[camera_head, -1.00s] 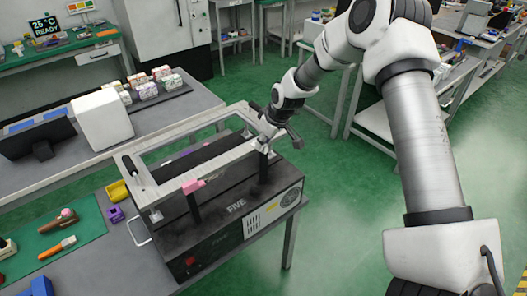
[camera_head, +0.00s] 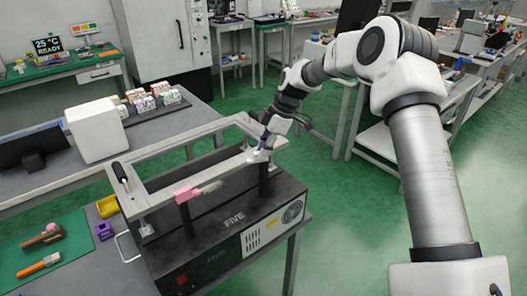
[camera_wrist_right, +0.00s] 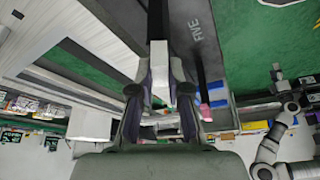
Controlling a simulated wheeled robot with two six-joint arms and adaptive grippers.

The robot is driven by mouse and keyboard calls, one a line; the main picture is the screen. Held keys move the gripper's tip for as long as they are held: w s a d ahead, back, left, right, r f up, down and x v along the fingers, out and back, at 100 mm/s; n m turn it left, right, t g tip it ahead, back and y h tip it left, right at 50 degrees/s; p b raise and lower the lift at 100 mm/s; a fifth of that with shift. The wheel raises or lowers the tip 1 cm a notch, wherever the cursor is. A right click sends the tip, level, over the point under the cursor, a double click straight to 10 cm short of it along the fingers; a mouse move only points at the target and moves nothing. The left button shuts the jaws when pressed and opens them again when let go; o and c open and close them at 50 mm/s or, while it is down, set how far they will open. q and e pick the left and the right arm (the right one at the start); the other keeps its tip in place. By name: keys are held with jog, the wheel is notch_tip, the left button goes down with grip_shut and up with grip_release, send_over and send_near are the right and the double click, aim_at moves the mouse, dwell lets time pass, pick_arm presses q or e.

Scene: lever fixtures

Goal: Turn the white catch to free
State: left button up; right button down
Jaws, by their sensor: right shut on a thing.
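The white catch (camera_wrist_right: 160,82) shows in the right wrist view between the fingertips of my right gripper (camera_wrist_right: 160,88). My right gripper is shut on it; the fingers hide its sides. In the head view the gripper (camera_head: 259,152) is at the rear post of the black fixture (camera_head: 225,235), and the catch is mostly hidden. A pink catch (camera_head: 187,194) sits on the front post, apart from the gripper; it also shows in the wrist view (camera_wrist_right: 205,112). A white-grey arm, apparently my left, shows small in the wrist view, its gripper (camera_wrist_right: 277,73) too small to read.
A grey bench with a white box (camera_head: 95,130) stands behind.

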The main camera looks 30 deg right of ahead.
jog(key=n+g+p, duration=0.1)
jog(key=n+g, duration=0.1)
jog(key=n, duration=0.3)
jog(key=shift+n, duration=0.3)
dwell(0.4)
jog(key=c, duration=1.1)
grip_release()
jog(key=v, duration=1.2)
jog(key=shift+w+d+f, duration=0.1)
jog(key=shift+w+d, duration=0.05)
jog(key=shift+d, duration=0.05)
